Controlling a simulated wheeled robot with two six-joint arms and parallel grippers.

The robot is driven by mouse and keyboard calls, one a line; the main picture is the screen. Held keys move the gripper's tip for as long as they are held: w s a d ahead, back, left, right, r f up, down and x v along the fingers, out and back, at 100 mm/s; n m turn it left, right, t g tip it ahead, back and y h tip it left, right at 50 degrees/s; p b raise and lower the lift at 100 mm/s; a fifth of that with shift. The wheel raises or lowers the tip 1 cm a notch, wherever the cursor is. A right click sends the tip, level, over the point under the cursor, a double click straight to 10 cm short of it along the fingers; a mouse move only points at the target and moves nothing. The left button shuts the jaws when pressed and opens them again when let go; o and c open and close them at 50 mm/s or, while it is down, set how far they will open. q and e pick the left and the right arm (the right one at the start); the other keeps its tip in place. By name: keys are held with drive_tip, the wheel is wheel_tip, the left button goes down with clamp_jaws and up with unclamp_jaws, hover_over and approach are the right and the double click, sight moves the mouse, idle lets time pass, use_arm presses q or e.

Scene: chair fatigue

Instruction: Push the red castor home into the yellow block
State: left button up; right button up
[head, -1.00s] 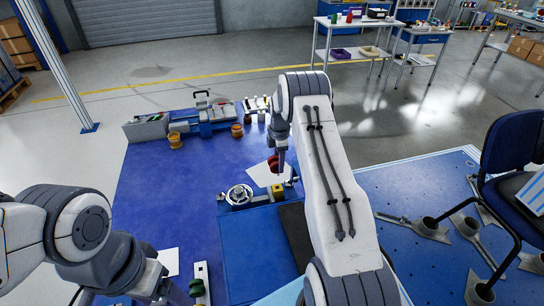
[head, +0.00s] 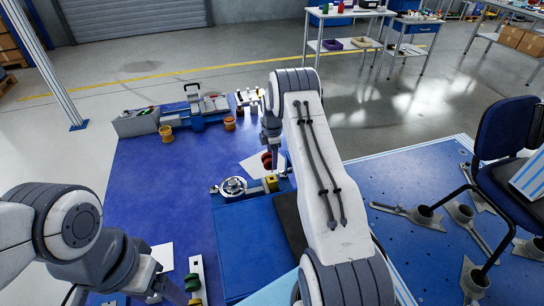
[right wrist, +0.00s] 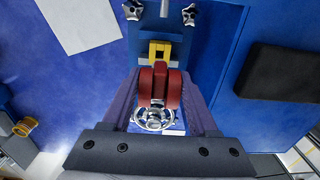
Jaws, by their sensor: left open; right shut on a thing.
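The red castor (right wrist: 145,88) is between the fingers of my right gripper (right wrist: 160,100), which is shut on it. The castor also shows in the head view (head: 266,161), just above the yellow block (head: 271,183). In the right wrist view the yellow block (right wrist: 160,47) lies just beyond the castor; I cannot tell whether they touch. The block sits on the blue fixture, beside a silver handwheel (head: 233,186). My right arm partly hides this area in the head view. My left gripper (head: 178,292) is open at the lower left, apart from the castor.
A black pad (head: 287,215) lies right of the fixture. A blue vise-like machine (head: 195,110) and orange cups (head: 167,133) stand at the back. A blue chair (head: 505,135) is at the right.

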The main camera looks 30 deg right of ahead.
drive_tip(key=shift+f+b, duration=0.6)
drive_tip(key=shift+f, duration=0.7)
drive_tip(key=shift+f+b, duration=1.15)
drive_tip(key=shift+f, duration=0.5)
drive_tip(key=o, duration=1.3)
drive_tip(key=shift+o, duration=0.2)
wheel_tip(320, 180, up, 10)
drive_tip(key=shift+r, duration=0.25)
